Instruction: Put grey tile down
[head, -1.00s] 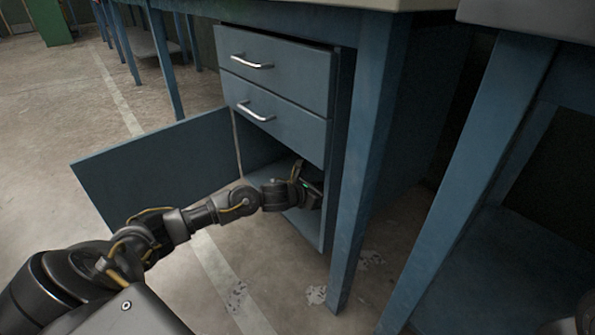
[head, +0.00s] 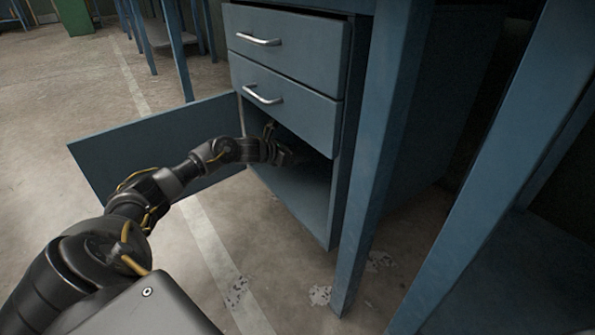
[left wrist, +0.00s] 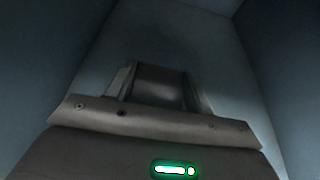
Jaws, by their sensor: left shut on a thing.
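The grey tile (left wrist: 160,84) shows in the left wrist view as a dark grey block between the fingers of my left gripper (left wrist: 158,92). My left gripper is shut on it. In the head view my left gripper (head: 290,156) reaches inside the open lower compartment of the blue cabinet (head: 305,195), below the drawers. The tile cannot be made out there in the shadow. In the wrist view the compartment walls surround the gripper; I cannot tell whether the tile touches a surface. My right gripper is not in view.
The cabinet door (head: 150,150) stands wide open to the left. Two drawers (head: 285,95) with metal handles are shut above the compartment. A blue table leg (head: 375,180) stands just right of the cabinet. The compartment floor (head: 310,205) in front of the gripper looks bare.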

